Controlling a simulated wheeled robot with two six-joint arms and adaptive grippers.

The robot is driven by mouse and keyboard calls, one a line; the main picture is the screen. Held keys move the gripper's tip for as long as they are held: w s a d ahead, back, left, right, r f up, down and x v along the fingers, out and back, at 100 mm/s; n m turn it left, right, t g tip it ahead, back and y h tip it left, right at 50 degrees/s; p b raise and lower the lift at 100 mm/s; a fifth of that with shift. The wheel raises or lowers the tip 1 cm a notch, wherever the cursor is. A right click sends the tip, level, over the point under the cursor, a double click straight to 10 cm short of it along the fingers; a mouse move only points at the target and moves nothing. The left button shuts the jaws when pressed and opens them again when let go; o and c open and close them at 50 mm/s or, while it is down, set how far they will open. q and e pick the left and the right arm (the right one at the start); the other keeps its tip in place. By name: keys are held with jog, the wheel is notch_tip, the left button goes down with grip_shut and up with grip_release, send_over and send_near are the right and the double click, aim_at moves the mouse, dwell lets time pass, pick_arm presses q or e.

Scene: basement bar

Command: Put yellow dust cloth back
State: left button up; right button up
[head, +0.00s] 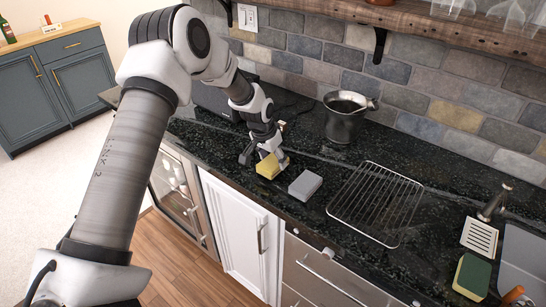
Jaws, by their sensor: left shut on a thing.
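The yellow dust cloth (267,168) is a small folded block near the front edge of the black counter. My left gripper (264,157) reaches down from above and is shut on it. The fingers hide part of the cloth, and I cannot tell whether it touches the counter. A similar grey folded block (305,186) lies on the counter just to the right of the cloth, close to the gripper. My right gripper is not in view.
A wire rack (377,204) lies on the black counter (325,228) to the right. A dark metal bucket (340,122) stands near the tiled wall. A green and yellow sponge (472,276) and a slotted metal piece (479,238) lie by the sink (524,262).

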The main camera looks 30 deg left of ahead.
aim_at(266, 166)
pick_arm(q)
jog(key=shift+f, duration=0.45)
jog(key=shift+w+f, duration=0.2)
jog(key=o, duration=1.2)
jog(key=shift+w+f, duration=0.1)
jog(key=shift+r, duration=0.2)
jog(key=shift+r, duration=0.3)
jog(key=b+v, duration=0.1)
jog(key=v, duration=1)
jog(key=shift+s+b, duration=0.25)
jog(key=shift+b, duration=0.1)
